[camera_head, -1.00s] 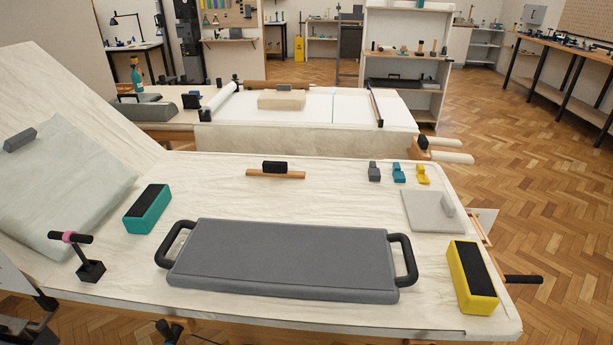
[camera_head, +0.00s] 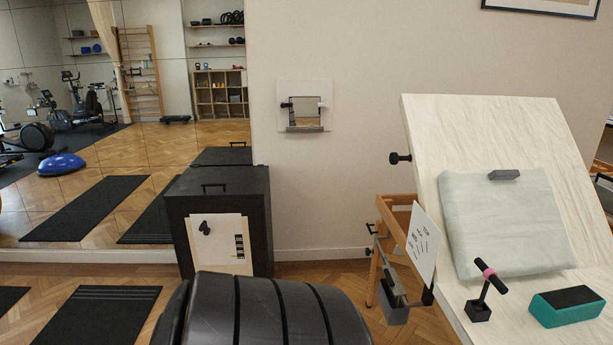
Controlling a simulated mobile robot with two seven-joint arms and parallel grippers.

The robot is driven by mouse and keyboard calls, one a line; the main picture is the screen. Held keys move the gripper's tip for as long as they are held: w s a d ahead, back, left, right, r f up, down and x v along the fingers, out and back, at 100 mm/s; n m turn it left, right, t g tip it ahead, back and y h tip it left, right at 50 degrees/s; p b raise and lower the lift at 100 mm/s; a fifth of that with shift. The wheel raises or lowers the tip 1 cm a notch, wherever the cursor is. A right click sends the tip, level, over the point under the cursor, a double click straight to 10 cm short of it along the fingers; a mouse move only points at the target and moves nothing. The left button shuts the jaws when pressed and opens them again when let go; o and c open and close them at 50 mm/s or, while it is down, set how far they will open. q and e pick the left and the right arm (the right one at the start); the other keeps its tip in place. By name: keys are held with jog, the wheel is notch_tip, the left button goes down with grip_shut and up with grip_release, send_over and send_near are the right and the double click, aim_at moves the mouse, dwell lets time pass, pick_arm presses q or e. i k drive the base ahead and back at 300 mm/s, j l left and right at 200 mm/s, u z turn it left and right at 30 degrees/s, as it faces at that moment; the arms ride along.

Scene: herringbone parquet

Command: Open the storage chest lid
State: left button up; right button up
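A black storage chest (camera_head: 258,222) stands on the floor against the wall, left of the middle of the view. Its lid (camera_head: 245,181) is down and has a black bar handle (camera_head: 214,187) on top near the left side. A white sheet on a light board (camera_head: 220,240) with a dark knob stands at the chest's front and covers part of it. A large dark ribbed shape in the foreground, which looks like part of my own body, hides the area just before the chest. Neither of my grippers is in view.
A tilted treatment table (camera_head: 510,130) with a cushion (camera_head: 495,220) and a green block (camera_head: 565,306) is at right, a wooden frame (camera_head: 395,215) beside it. Black mats (camera_head: 103,315) lie at lower left before a mirrored wall. Floor (camera_head: 310,270) is open right of the chest.

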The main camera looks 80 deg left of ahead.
aim_at(236, 181)
jog(key=u, duration=3.15)
jog(key=i+j, duration=0.1)
jog(key=i, duration=0.35)
jog(key=i+j+z, duration=0.1)
jog(key=i, duration=0.4)
jog(key=i+j, duration=0.15)
jog(key=i, duration=0.3)
jog(key=i+j+z, duration=0.1)
jog(key=i, duration=0.35)
